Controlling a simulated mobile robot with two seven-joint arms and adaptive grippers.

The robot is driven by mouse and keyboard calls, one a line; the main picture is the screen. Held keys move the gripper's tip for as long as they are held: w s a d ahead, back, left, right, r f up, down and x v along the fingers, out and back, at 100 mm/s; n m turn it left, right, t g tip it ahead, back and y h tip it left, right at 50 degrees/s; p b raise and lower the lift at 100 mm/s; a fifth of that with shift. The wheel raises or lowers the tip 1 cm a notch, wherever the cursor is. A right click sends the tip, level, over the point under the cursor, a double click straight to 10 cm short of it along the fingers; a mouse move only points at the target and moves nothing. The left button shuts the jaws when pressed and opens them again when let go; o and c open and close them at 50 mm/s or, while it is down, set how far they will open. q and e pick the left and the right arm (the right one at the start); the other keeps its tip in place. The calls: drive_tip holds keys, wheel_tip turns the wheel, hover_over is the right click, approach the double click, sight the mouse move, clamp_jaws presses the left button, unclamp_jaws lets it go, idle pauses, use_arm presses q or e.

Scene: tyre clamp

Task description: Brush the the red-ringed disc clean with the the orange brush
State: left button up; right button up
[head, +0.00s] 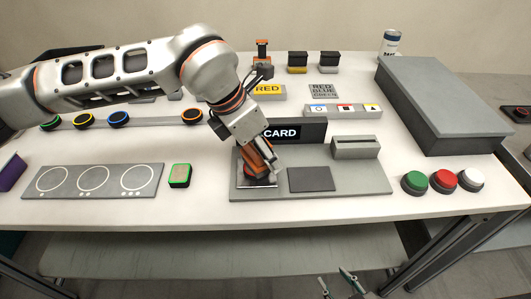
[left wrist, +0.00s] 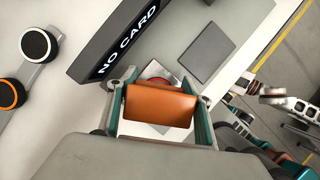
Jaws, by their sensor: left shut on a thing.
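My left gripper (head: 262,172) is shut on the orange brush (left wrist: 158,106) and holds it low over the left part of the grey station board. The brush block fills the space between the fingers in the left wrist view. The red-ringed disc (left wrist: 158,71) shows partly just beyond the brush, lying on a pale square pad (left wrist: 145,129). In the head view the brush and gripper hide the disc. I cannot tell whether the bristles touch it. My right gripper (head: 338,282) is at the bottom edge of the head view, fingers apart and empty.
A black "CARD" display (head: 298,130) stands close behind the brush. A grey slotted block (head: 355,147) and a dark square pad (head: 310,179) are to the right. Discs with other ring colours lie on a rail (head: 155,122). Green, red and white buttons (head: 443,181) stand at right.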

use_arm(q)
drive_tip(key=shift+w+a, duration=0.3)
drive_tip(key=shift+w, duration=0.15)
drive_tip(key=shift+s+d+f, duration=0.1)
drive_tip(key=shift+s+d, duration=0.2)
drive_tip(key=shift+s, duration=0.3)
drive_tip(key=shift+s+d, duration=0.3)
drive_tip(key=shift+s, duration=0.2)
use_arm(e)
drive_tip(key=shift+w+r, duration=0.45)
drive_tip(key=shift+w, duration=0.15)
use_arm(q)
drive_tip(key=shift+w+a, duration=0.1)
drive_tip(key=shift+w, duration=0.05)
